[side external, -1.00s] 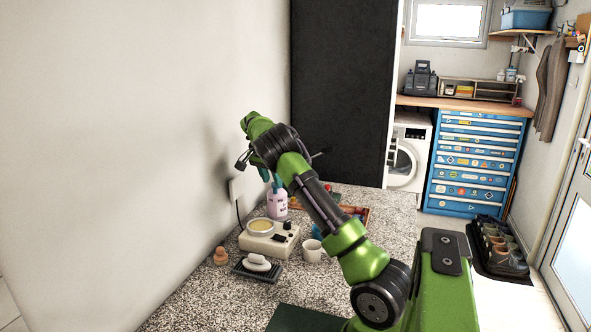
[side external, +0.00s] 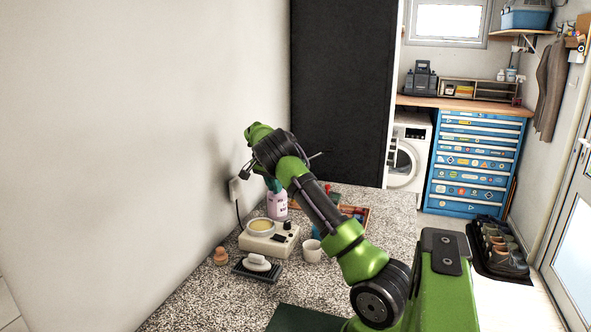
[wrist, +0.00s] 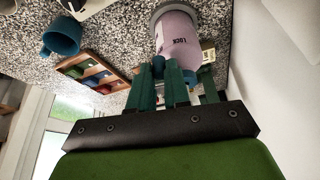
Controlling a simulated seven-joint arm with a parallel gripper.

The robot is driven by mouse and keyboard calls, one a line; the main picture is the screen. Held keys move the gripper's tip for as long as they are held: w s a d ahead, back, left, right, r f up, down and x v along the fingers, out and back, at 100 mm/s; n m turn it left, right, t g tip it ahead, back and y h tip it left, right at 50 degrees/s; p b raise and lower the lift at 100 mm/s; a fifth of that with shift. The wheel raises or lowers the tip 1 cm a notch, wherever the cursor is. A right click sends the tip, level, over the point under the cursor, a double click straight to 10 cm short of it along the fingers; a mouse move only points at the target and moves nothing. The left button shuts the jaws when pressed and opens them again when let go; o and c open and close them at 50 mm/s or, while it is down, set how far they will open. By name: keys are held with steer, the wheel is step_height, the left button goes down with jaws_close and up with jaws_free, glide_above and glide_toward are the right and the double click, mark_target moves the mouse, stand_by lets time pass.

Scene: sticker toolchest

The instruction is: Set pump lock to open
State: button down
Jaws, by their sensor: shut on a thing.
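The pump bottle (side external: 277,207) is pink with a teal top and stands upright on the speckled counter. My gripper (wrist: 172,75) has teal fingers and is shut on the pump head at the bottle's top. The fingers hide most of the pump head, so its turn relative to the mark cannot be told. In the side view my gripper (side external: 273,182) comes down from above onto the bottle and is partly hidden by my arm.
A cream device with a round dish (side external: 262,227) stands in front of the bottle. A white cup (side external: 312,250), a soap on a dark dish (side external: 257,263) and an orange knobbed object (side external: 220,256) are nearby. A wooden tray (wrist: 92,72) lies beside the bottle. The wall is close on the left.

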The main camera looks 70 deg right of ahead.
steer(key=shift+s+d+n+t, duration=0.3)
steer(key=shift+s+n+t, duration=0.2)
steer(key=shift+n, duration=0.7)
steer(key=shift+s+d+n+t, duration=0.25)
steer(key=shift+s+n+t, duration=0.25)
steer(key=shift+n, duration=0.7)
steer(key=shift+s, duration=0.15)
steer(key=c, duration=1.1)
jaws_free()
steer(key=v, duration=1.7)
steer(key=shift+a, duration=0.15)
